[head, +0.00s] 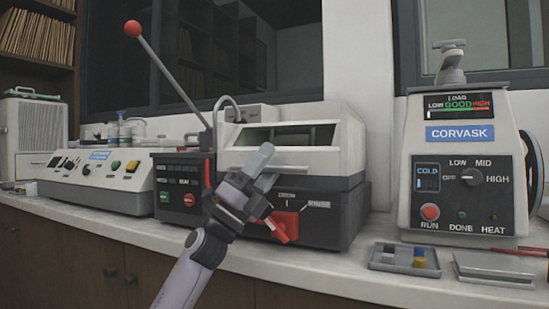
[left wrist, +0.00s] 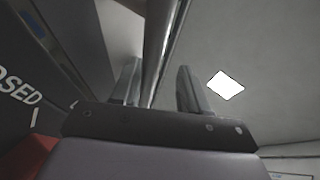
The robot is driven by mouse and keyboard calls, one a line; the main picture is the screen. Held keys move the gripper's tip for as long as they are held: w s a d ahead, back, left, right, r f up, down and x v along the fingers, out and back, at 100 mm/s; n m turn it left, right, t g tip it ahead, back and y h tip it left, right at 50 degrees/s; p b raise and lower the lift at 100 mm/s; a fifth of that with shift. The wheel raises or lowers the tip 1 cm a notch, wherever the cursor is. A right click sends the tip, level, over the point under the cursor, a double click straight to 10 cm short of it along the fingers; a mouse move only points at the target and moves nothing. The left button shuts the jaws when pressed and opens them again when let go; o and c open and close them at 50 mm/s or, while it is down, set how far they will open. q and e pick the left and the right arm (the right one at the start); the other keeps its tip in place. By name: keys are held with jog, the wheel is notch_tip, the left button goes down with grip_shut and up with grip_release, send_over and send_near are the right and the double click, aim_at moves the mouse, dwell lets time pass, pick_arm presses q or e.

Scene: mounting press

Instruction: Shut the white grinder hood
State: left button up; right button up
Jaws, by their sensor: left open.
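The white grinder hood (head: 345,133) sits on a dark base in the middle of the head view, with a dark opening or window in its upper front. I cannot tell exactly how far the hood is raised. A thin handle bar (head: 294,167) runs along its lower front. My left gripper (head: 263,168) is open at the hood's front, at the bar's left part. In the left wrist view a metal bar (left wrist: 163,45) passes between the two spread fingers (left wrist: 160,85). I cannot tell whether they touch it. My right gripper is not in view.
A red-knobbed lever (head: 160,62) rises left of the hood. A red knob (head: 282,226) sits on the base below my gripper. A white CORVASK press (head: 465,160) and a grey tray (head: 404,259) stand right; a control box (head: 105,178) stands left.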

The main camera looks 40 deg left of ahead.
pick_arm(q)
jog(key=shift+o, duration=0.3)
jog(key=shift+s+a+f+n, duration=0.1)
jog(key=shift+a+f+n, duration=0.05)
jog(key=shift+f, duration=0.3)
jog(key=shift+s+a+f+n, duration=0.1)
jog(key=shift+f+n, duration=0.05)
jog(key=shift+f, duration=0.3)
jog(key=o, duration=0.3)
jog(key=shift+s+d+f, duration=0.1)
jog(key=shift+d+f, duration=0.05)
jog(key=shift+f, duration=0.15)
jog(key=shift+s+a+f+y, duration=0.25)
jog(key=shift+s+a+f, duration=0.15)
jog(key=shift+s+a, duration=0.2)
jog(key=shift+s+a+f+y, duration=0.25)
jog(key=shift+s+a+f, duration=0.15)
jog(key=shift+s+a, duration=0.15)
jog(key=c, duration=0.4)
jog(key=shift+o, duration=0.2)
jog(key=shift+s+d+h, duration=0.2)
jog(key=shift+s+h, duration=0.05)
jog(key=shift+h, duration=0.05)
jog(key=shift+r, duration=0.1)
